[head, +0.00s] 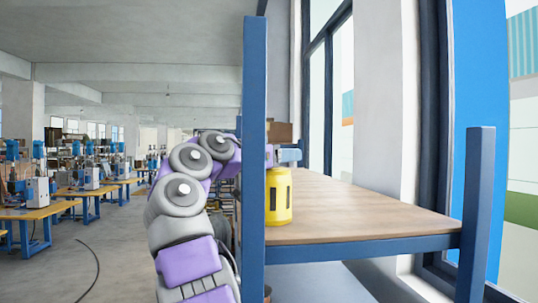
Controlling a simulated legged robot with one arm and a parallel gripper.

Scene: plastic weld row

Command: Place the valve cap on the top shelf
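A yellow cylinder with dark slots, which looks like the valve cap (280,205), is upright at the left end of the wooden shelf board (365,205). Its left edge meets the blue post in the picture. My purple and grey arm rises on the left and passes behind the post. My gripper (284,158) shows just above the cap, partly hidden by the post. Its fingers are too small and covered to tell whether they grip the cap. I cannot tell whether the cap's base rests on the board or hovers slightly above it.
A blue post (253,150) stands close in front, between my view and the gripper. Another blue post (475,215) stands at the right. Brown boxes (279,131) show behind the gripper. The board right of the cap is clear. Workbenches (35,212) line the far left.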

